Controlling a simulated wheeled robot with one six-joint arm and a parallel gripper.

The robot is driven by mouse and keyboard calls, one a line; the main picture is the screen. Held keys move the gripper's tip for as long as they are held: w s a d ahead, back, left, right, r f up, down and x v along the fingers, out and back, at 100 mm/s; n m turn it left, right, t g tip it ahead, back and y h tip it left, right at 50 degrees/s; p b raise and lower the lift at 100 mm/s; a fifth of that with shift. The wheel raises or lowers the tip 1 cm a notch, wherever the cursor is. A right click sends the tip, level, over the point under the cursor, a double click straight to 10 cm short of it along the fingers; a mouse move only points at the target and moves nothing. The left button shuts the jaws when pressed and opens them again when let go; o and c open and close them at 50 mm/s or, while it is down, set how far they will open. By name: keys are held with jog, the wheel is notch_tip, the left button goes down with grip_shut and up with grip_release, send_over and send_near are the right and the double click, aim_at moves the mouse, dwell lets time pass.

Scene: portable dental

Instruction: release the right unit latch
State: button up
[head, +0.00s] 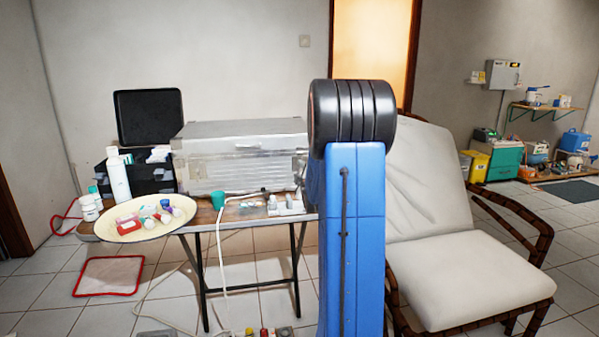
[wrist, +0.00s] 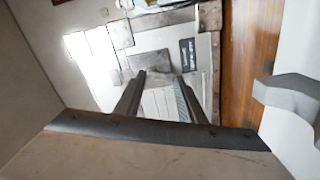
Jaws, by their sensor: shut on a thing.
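The dental unit (head: 240,155), a pale metal case with a ribbed front, stands on the table in the head view. My blue arm stands in front of its right end and hides most of that side. In the wrist view my gripper (wrist: 160,76) points at a pale grey metal part of the unit (wrist: 150,105). The two dark fingers are a little apart, shut on a small grey part between the tips, which looks like the right unit latch (wrist: 158,62). The fingers partly cover it, and its exact position is unclear.
A cream tray (head: 100,228) with small bottles sits at the table's left, next to a black open case (head: 148,118). A green cup (head: 217,200) stands before the unit. A white reclining chair (head: 470,255) is close on the right. Hoses cross the tiled floor.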

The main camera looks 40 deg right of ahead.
jog(key=shift+s+d+f+n, duration=0.1)
jog(key=shift+f+n, duration=0.05)
jog(key=shift+n, duration=0.8)
jog(key=shift+d+f+n, duration=0.1)
jog(key=shift+n, duration=0.85)
jog(key=o, duration=1)
jog(key=shift+o, duration=0.2)
jog(key=shift+s+a, duration=0.1)
jog(key=v, duration=1.7)
jog(key=shift+s, duration=0.15)
